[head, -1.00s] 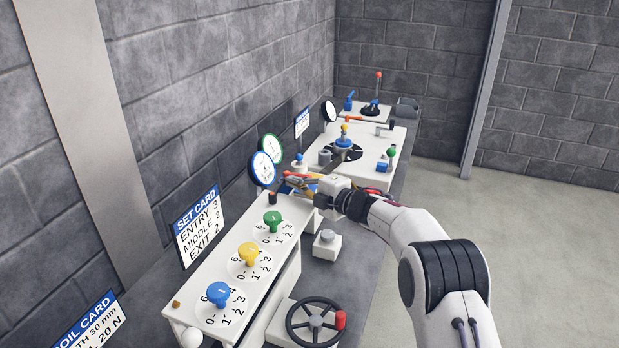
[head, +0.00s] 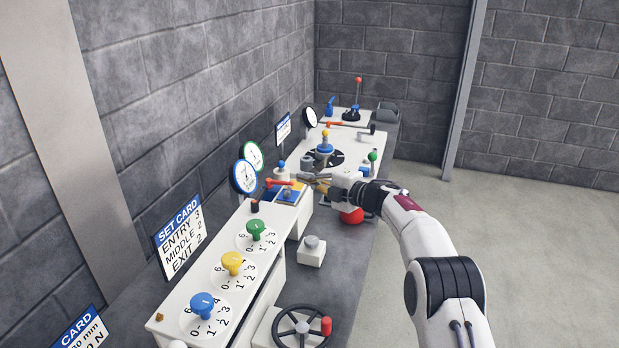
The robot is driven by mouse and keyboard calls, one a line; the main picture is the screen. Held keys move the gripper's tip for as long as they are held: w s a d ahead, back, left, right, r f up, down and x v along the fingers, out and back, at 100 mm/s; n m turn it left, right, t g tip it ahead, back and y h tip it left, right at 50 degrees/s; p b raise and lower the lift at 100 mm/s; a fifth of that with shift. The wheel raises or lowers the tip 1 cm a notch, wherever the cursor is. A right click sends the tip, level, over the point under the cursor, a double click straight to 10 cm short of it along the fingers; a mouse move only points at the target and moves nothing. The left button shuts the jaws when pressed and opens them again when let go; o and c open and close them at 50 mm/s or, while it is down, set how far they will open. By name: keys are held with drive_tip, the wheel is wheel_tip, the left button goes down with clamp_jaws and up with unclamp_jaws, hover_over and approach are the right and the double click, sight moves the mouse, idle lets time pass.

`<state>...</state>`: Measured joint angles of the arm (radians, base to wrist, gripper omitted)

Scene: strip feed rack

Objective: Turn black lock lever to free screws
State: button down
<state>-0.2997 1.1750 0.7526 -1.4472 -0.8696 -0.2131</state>
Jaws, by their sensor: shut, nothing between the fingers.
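A small black upright piece (head: 254,207), which looks like the black lock lever, stands at the far end of the white dial panel (head: 180,330). Its exact shape is too small to tell. Three screw-like knobs stand in a row on numbered dials: blue (head: 202,305), yellow (head: 232,262) and green (head: 255,229). My gripper (head: 312,183) is shut and empty. It is beyond and to the right of the black piece, apart from it, just right of a red-handled lever (head: 281,183) over a blue and yellow plate (head: 289,194).
Two gauges (head: 244,177) and a set card (head: 178,237) stand along the wall side. A grey button box (head: 312,250) and a black handwheel (head: 303,329) are nearer on the right. A red knob (head: 351,216) is below my wrist. Open floor lies right of the bench.

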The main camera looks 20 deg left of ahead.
drive_tip(key=shift+w+d+r, duration=0.1)
drive_tip(key=shift+w+d, duration=0.25)
drive_tip(key=shift+d, duration=0.05)
idle(0.8)
